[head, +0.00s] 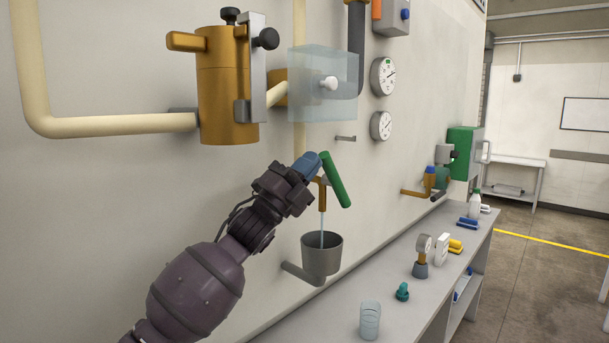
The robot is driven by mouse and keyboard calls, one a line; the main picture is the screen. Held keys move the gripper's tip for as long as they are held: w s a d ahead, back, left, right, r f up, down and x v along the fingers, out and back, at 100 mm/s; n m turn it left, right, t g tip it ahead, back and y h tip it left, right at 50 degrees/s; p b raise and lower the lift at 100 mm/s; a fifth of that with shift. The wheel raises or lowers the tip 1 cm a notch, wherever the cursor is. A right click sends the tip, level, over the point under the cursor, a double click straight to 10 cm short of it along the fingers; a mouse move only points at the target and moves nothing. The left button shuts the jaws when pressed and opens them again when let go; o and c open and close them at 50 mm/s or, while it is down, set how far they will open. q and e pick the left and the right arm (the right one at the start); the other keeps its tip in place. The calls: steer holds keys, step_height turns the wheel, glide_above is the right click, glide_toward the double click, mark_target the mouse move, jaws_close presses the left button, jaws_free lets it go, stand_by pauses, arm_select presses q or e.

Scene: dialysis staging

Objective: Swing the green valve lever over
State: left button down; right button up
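The green valve lever (335,180) sits on a small brass tap (322,194) on the wall and slants from upper left to lower right. A thin stream of water (322,238) runs from the tap into a grey cup (322,255) on a wall bracket. My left gripper (315,163) has its blue fingertips at the lever's upper left end. They look very close to it, but I cannot tell whether they touch. The fingers look close together, and their gap is hidden from this angle. My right gripper is out of view.
A brass canister (227,90) and a clear box (343,88) stick out from the wall above. A grey bench (385,280) below holds a clear cup (370,321), a teal fitting (402,292) and a gauge (422,252).

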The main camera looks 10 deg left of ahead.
arm_select(q)
steer(key=shift+w+a+b+x, duration=0.1)
steer(key=shift+w+b+x, duration=0.05)
steer(key=shift+x, duration=0.7)
steer(key=shift+w+a+b+x, duration=0.1)
steer(key=shift+w+a+x, duration=0.1)
steer(key=shift+x, duration=0.65)
steer(key=shift+w+a+b+x, duration=0.1)
steer(key=shift+w+b+x, duration=0.05)
steer(key=shift+x, duration=0.75)
